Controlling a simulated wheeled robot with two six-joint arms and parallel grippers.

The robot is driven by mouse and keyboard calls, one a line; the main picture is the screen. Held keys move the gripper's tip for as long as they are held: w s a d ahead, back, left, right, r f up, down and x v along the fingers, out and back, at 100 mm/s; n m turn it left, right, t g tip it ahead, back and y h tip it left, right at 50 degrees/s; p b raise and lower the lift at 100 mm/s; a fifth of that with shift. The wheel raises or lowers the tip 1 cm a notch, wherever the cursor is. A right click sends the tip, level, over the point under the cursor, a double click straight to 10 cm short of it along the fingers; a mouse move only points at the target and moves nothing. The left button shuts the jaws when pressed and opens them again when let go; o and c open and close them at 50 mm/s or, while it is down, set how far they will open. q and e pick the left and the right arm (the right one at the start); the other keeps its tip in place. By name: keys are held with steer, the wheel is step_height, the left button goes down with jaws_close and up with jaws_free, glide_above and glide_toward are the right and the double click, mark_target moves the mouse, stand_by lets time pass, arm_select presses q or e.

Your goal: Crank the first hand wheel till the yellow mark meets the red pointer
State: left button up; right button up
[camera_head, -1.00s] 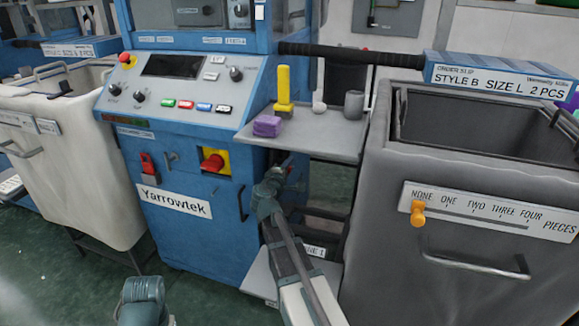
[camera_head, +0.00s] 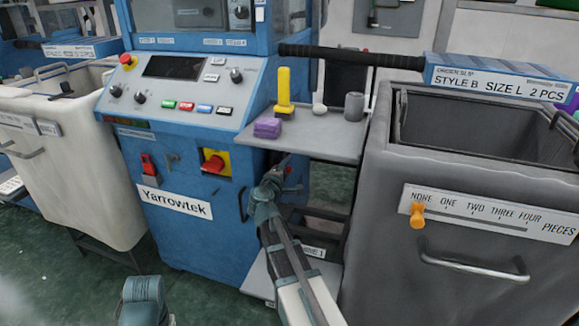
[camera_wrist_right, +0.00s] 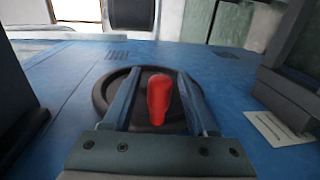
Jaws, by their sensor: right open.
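In the right wrist view the hand wheel is a dark round wheel (camera_wrist_right: 105,92) on a blue panel, with a red crank handle (camera_wrist_right: 160,98) sticking up from it. My right gripper (camera_wrist_right: 157,78) is open, with one finger on each side of the red handle; I cannot tell whether either finger touches it. In the head view my right gripper (camera_head: 272,184) is at the right side of the blue Yarrowtek machine (camera_head: 200,245), below the shelf. The wheel is mostly hidden there. I cannot make out the yellow mark or the red pointer.
A grey shelf (camera_head: 325,140) overhangs my right gripper, holding a yellow upright piece (camera_head: 284,90), a purple block (camera_head: 267,127) and a grey cylinder (camera_head: 354,106). A grey bin (camera_head: 370,250) stands close on the right. A red-and-yellow switch (camera_head: 216,162) is on the machine front.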

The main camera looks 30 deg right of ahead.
steer(key=p+v, duration=0.1)
steer(key=v, duration=1.1)
steer(key=shift+s, duration=0.15)
steer(key=s+a+f+m+g+y, duration=0.1)
steer(key=s+a+f+g+y, duration=0.1)
steer(key=s+a+f, duration=0.1)
steer(key=s+a+f+m+g+y, duration=0.2)
steer(key=a+f, duration=0.4)
steer(key=s+a+f+m+g+y, duration=0.1)
steer(key=s+a+f+g+y, duration=0.1)
steer(key=a+f, duration=0.3)
steer(key=shift+s+a, duration=0.25)
steer(key=shift+s, duration=0.55)
steer(key=s+a+f+g+y, duration=0.2)
steer(key=s+a+y, duration=0.1)
steer(key=s+a, duration=0.3)
steer(key=s+a+f+g+y, duration=0.25)
steer(key=s+a, duration=0.25)
steer(key=a, duration=0.3)
step_height(320, 180, up, 34)
steer(key=p, duration=3.4)
steer(key=shift+a+f, duration=0.15)
